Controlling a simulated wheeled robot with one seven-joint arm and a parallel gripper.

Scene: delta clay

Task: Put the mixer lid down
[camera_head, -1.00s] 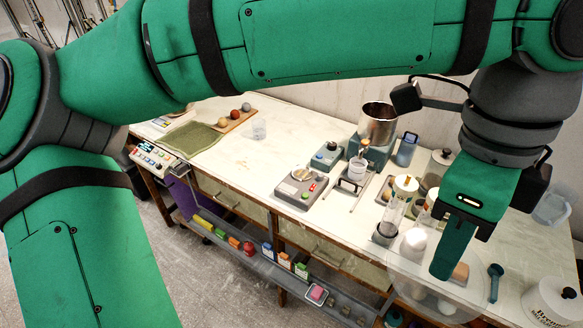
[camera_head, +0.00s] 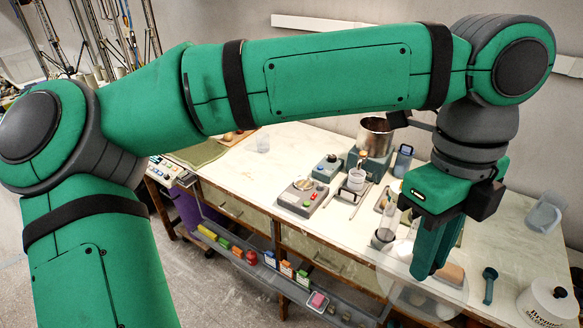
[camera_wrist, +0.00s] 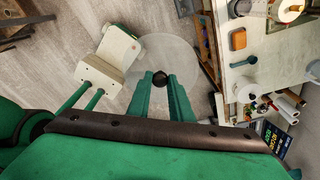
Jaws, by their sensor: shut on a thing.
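The mixer lid (camera_wrist: 185,58) is a clear, round disc with a small black knob (camera_wrist: 160,77) in its middle. In the wrist view my gripper (camera_wrist: 160,88) is shut on this knob, with a green finger on each side. There the lid appears over the floor, just beside the worktop's edge. In the head view the clear lid (camera_head: 405,298) shows faintly under my gripper (camera_head: 425,276), across the front edge of the worktop (camera_head: 318,152). The steel mixer bowl (camera_head: 375,138) stands at the back of the worktop. My fingers hide part of the lid.
A grey scale (camera_head: 302,197), a glass cylinder (camera_head: 387,222) and a blue spoon (camera_head: 489,285) are on the worktop. A white jar (camera_head: 550,303) stands at the front right. A low shelf (camera_head: 345,302) with small boxes runs along the front.

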